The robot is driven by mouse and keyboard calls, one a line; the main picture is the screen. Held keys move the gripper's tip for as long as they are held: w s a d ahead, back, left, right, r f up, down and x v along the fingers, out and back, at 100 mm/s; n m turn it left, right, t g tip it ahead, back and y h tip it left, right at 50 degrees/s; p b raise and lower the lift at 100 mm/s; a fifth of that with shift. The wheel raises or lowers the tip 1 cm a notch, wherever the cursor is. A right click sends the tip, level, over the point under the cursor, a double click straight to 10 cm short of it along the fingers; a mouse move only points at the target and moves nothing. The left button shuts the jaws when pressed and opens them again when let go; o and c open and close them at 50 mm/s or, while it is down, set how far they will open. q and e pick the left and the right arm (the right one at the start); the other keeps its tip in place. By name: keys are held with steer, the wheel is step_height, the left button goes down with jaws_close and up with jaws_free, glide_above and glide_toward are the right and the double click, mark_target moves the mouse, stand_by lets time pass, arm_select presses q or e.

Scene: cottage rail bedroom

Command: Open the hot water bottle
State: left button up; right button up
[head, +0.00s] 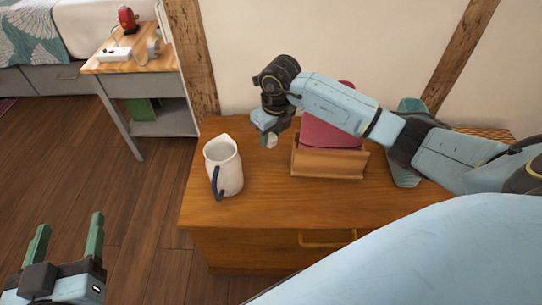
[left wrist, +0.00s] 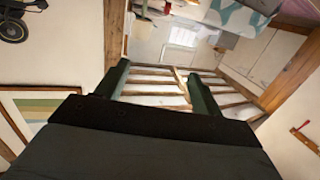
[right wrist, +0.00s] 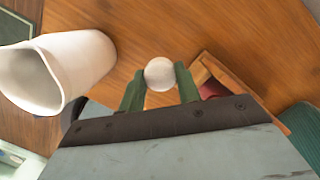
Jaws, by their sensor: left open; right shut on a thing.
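The hot water bottle (head: 332,132) is dark pink and sits in a wooden stand (head: 328,164) on the dresser. My right arm crosses in front of it and hides its upper part, so its neck cannot be seen. My right gripper (head: 269,136) is left of the stand, above the dresser top. It is shut on a small white round piece, perhaps the stopper, which shows between the fingers in the right wrist view (right wrist: 160,74). My left gripper (head: 70,225) is open and empty over the floor at lower left; it also shows in the left wrist view (left wrist: 157,72).
A white jug (head: 223,166) with a dark blue handle stands on the dresser (head: 270,205), left of the stand and close to my right gripper. A teal object (head: 408,172) is behind my right arm. A side table (head: 125,65) stands at the back left. The dresser's front left is clear.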

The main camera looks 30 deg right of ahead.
mark_target(271, 145)
step_height(271, 145, down, 4)
steer(key=shift+r+b, duration=0.1)
steer(key=shift+b, duration=0.65)
steer(key=shift+f, duration=0.3)
step_height(271, 145, down, 3)
steer(key=shift+f+b, duration=0.2)
steer(key=shift+b, duration=0.75)
arm_select(q)
step_height(271, 145, up, 10)
steer(key=s+t+h, duration=0.2)
steer(key=s+t, duration=0.1)
steer(key=t, duration=0.5)
steer(key=shift+d+h, duration=0.3)
steer(key=shift+d, duration=0.05)
arm_select(e)
steer(key=shift+f, duration=0.2)
steer(key=shift+f, duration=0.2)
steer(key=o, duration=1.1)
steer(key=shift+c, duration=0.2)
steer(key=shift+r, duration=0.15)
